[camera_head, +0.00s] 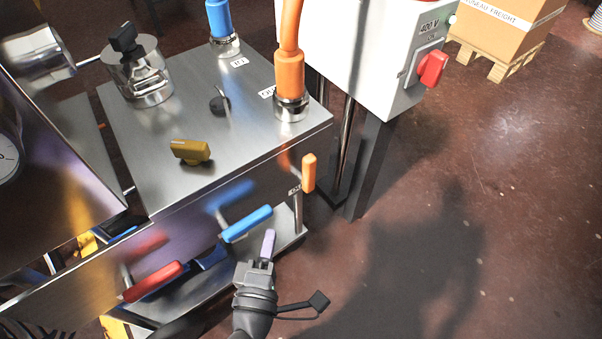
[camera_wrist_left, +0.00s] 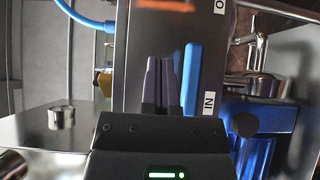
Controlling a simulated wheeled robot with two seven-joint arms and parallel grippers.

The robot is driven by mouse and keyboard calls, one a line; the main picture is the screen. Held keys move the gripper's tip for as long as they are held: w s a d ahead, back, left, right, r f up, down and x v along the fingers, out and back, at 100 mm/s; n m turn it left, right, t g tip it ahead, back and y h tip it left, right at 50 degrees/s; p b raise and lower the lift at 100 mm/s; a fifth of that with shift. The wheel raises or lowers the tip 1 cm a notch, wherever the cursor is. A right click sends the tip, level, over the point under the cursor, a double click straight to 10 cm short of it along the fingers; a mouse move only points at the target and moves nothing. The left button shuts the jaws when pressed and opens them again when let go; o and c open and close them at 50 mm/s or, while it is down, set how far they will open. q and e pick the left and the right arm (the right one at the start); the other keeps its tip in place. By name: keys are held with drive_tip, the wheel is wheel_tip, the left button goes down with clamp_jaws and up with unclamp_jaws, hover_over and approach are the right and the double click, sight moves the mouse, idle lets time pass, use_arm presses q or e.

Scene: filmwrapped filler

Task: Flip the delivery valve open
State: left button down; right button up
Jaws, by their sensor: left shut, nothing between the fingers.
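Three lever valve handles show on the front of the steel machine in the head view: a blue one (camera_head: 247,224) slanting up to the right, an upright orange one (camera_head: 309,172), and a red one (camera_head: 153,281) slanting at lower left. I cannot read which is marked delivery. My left gripper (camera_head: 268,243) is shut and empty, just below and right of the blue handle's right end. In the left wrist view its closed fingers (camera_wrist_left: 161,84) lie beside the blue handle (camera_wrist_left: 191,78), with an IN label close by. Contact is unclear. My right gripper is not in view.
A white switch cabinet (camera_head: 375,50) with a red switch (camera_head: 432,68) stands behind. The floor at right is clear.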

use_arm(q)
drive_tip(key=b, duration=0.2)
approach(309, 174)
drive_tip(key=w+a, duration=0.4)
drive_tip(key=w, duration=0.1)
drive_tip(key=w+d, duration=0.1)
drive_tip(key=w+d+b, duration=0.1)
drive_tip(key=w+d, duration=0.1)
drive_tip(key=shift+d+f+b, duration=0.15)
drive_tip(key=shift+f+b, duration=0.05)
drive_tip(key=shift+b, duration=0.1)
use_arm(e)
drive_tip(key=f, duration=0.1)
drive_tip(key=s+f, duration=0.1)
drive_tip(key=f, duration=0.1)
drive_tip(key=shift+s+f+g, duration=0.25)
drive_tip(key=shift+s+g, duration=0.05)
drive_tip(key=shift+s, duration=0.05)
use_arm(q)
drive_tip(key=shift+s, duration=0.1)
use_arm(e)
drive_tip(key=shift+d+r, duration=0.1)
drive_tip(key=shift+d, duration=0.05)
